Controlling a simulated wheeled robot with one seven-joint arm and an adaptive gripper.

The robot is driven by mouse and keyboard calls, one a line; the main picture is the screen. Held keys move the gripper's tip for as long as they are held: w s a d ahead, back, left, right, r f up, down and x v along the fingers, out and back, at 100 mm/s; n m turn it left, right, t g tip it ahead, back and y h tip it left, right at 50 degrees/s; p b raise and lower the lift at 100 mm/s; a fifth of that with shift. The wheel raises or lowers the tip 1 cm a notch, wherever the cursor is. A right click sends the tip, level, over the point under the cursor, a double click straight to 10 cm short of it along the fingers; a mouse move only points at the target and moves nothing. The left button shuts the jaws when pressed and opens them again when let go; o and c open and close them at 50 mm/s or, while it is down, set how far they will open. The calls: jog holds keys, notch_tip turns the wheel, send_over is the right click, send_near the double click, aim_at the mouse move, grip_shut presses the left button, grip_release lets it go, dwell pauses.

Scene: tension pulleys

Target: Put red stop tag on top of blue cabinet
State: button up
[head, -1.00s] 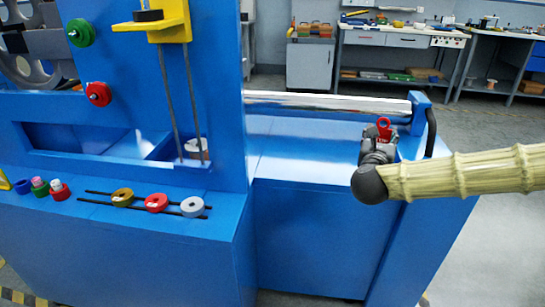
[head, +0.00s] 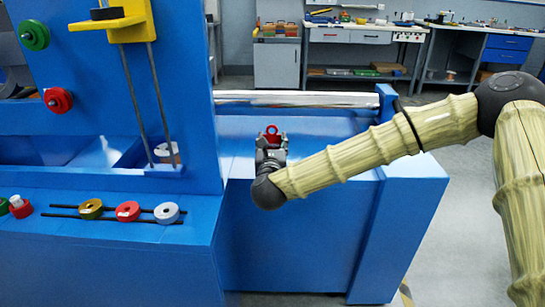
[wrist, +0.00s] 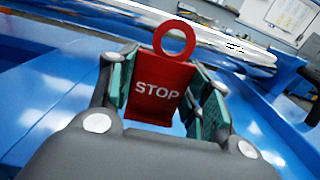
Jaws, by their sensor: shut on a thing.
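The red stop tag (wrist: 158,92), with a ring at its top and white STOP lettering, is held upright between the green-padded fingers of my gripper (wrist: 162,95) in the wrist view. In the head view the tag (head: 272,131) shows small above my gripper (head: 271,143). My gripper is shut on it. The blue cabinet (head: 335,125) is the low blue body with a flat top to the right of the upright panel. My gripper is over the front part of this top. I cannot tell whether the tag touches the surface.
A shiny metal bar (head: 295,99) runs along the back of the blue top. A tall blue panel (head: 180,90) stands to the left, with yellow, red and white rings (head: 128,211) on the ledge before it. A black handle (head: 408,128) is at the right end.

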jog(key=shift+f+b, duration=0.35)
jog(key=shift+f, duration=1.55)
jog(key=shift+f, duration=0.2)
jog(key=o, duration=1)
jog(key=shift+r, duration=0.2)
jog(key=s+p, duration=0.1)
jog(key=s, duration=1.1)
jog(key=shift+p, duration=0.3)
